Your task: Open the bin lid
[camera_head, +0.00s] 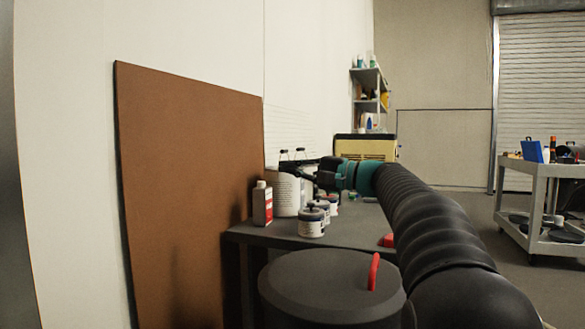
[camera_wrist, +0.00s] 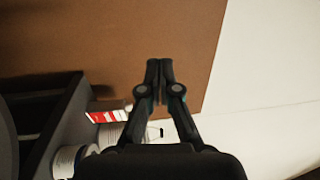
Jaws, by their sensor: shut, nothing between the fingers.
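The bin stands at the bottom of the head view, with a dark grey round lid (camera_head: 325,285) lying flat on top. A red handle (camera_head: 374,272) stands up on the right part of the lid. My gripper (camera_head: 270,168) is well above and beyond the bin, over the dark bench, and points left toward the brown board. In the wrist view my gripper (camera_wrist: 160,66) has its fingertips together with nothing between them. It does not touch the lid or handle. A dark curved edge shows at the wrist view's left side; I cannot tell if it is the bin.
A dark bench (camera_head: 345,227) behind the bin holds a red-and-white bottle (camera_head: 262,204), a white container (camera_head: 286,192) and several small jars (camera_head: 311,222). A brown board (camera_head: 190,190) leans on the wall at left. A grey cart (camera_head: 541,200) stands at right, with open floor before it.

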